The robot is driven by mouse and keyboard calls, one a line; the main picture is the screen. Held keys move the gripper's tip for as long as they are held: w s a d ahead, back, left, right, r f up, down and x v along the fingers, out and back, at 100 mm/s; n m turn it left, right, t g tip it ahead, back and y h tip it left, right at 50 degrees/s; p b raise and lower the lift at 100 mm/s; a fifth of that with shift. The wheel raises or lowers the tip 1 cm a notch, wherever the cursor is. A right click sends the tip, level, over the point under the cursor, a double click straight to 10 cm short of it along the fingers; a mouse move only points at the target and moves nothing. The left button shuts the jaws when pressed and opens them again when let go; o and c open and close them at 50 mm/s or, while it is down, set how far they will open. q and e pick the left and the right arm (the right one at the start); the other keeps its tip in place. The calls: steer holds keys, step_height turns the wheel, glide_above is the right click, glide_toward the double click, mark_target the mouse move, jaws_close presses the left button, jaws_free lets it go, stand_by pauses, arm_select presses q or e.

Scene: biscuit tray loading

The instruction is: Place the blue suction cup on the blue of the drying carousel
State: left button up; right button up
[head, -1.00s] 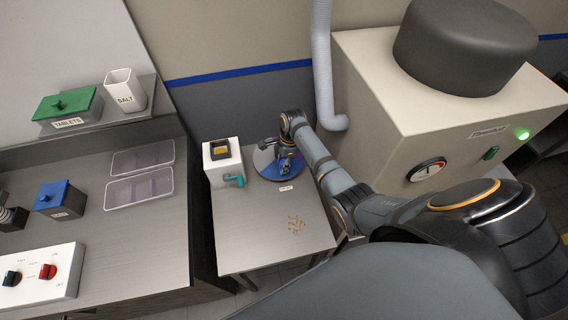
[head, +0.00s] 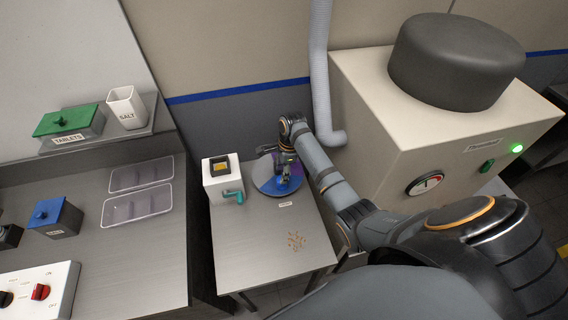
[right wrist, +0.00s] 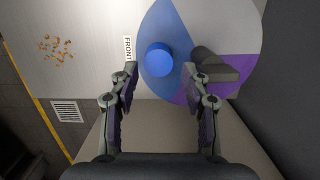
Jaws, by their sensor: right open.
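The blue suction cup (right wrist: 159,59) shows in the right wrist view as a round blue piece standing on the blue sector (right wrist: 157,22) of the drying carousel. The carousel is a round disc with blue, pale and purple (right wrist: 237,67) sectors; its blue part also shows in the head view (head: 264,183). My right gripper (right wrist: 160,84) is open, with its fingertips apart on either side of the cup's near side, not visibly touching it. In the head view my right gripper (head: 287,177) hangs over the disc and hides part of it. My left gripper is not in view.
A dark grey block (right wrist: 215,68) stands on the disc beside the cup. A white box with a teal handle (head: 222,180) stands left of the carousel. Brown crumbs (head: 296,241) lie on the table. A large pale machine (head: 380,110) rises at the right.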

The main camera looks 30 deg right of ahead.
step_height(320, 180, up, 7)
steer(key=d, duration=0.1)
steer(key=shift+s+b, duration=0.2)
steer(key=shift+b, duration=0.25)
steer(key=shift+f, duration=0.1)
